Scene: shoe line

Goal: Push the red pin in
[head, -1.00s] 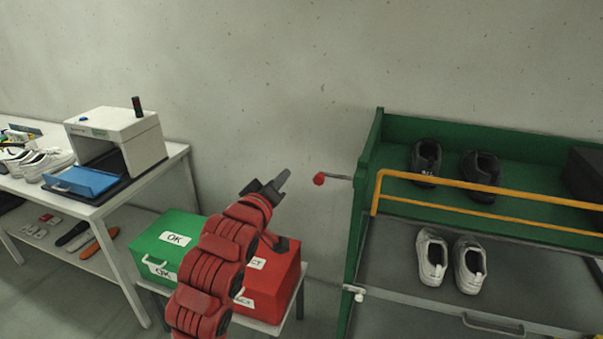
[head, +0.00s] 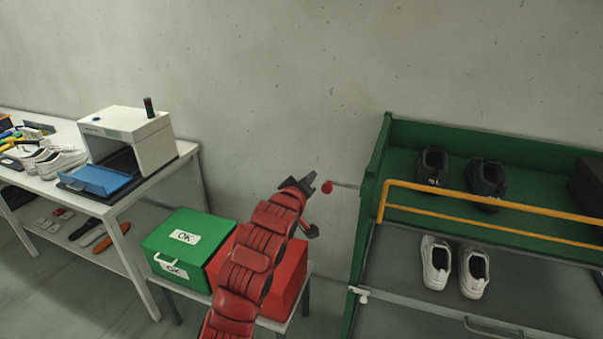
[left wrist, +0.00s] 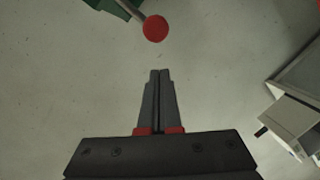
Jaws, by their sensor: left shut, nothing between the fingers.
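The red pin (head: 327,187) is a round red knob on a thin metal rod. The rod sticks out to the left from the side of the green rack (head: 371,190). My left gripper (head: 312,184) is just left of the knob in the head view, with a small gap between them. In the left wrist view the red pin (left wrist: 155,28) is beyond the tips of my left gripper (left wrist: 160,72), apart from them. The fingers are shut together with nothing between them. My right gripper is not in view.
Green (head: 190,240) and red (head: 290,275) boxes stand under my arm. A table with a white machine (head: 130,137) is at left.

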